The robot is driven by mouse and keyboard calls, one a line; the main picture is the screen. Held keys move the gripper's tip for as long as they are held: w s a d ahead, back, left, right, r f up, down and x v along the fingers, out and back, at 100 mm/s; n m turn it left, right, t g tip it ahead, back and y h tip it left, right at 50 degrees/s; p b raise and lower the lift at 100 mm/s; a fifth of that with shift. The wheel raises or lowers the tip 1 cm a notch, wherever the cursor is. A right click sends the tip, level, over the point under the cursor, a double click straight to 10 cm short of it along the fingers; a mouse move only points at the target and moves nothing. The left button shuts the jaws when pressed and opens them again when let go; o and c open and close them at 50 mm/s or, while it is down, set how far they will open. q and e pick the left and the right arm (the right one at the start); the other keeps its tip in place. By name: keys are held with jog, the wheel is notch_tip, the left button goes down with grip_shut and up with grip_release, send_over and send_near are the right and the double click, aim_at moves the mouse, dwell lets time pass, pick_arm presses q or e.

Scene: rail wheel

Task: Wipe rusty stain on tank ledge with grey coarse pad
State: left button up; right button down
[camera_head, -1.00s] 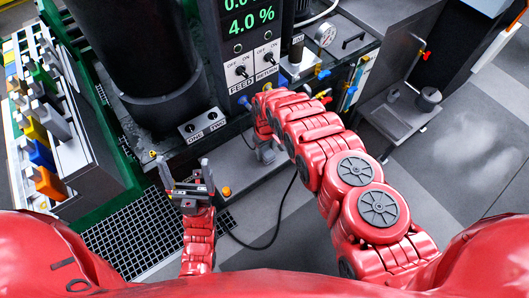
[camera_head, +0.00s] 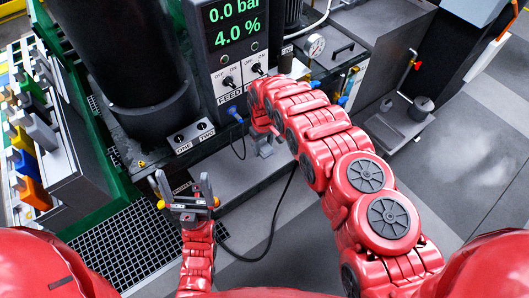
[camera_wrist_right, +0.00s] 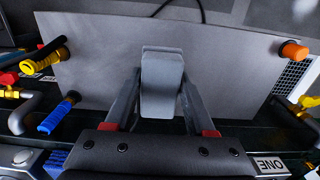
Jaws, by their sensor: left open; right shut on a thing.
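My right gripper (camera_head: 262,148) is low in front of the machine panel, partly hidden by its own arm. In the right wrist view its two fingers are closed on a grey block (camera_wrist_right: 162,82), which appears to be the grey pad. A flat grey ledge (camera_wrist_right: 230,70) lies behind the block; I cannot tell whether they touch. In the head view, a grey ledge (camera_head: 236,187) runs below the panel. My left gripper (camera_head: 184,188) is open and empty, left of that ledge, fingers pointing up. I make out no rusty stain in either view.
The black tank (camera_head: 125,60) and the panel with switches (camera_head: 228,80) stand behind the ledge. A black cable (camera_head: 268,230) loops over the floor. A rack with coloured handles (camera_head: 40,160) is at left. Blue (camera_wrist_right: 60,115), yellow and orange fittings flank the ledge. Open floor lies right.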

jog(key=shift+r, duration=1.1)
jog(key=shift+f, duration=0.1)
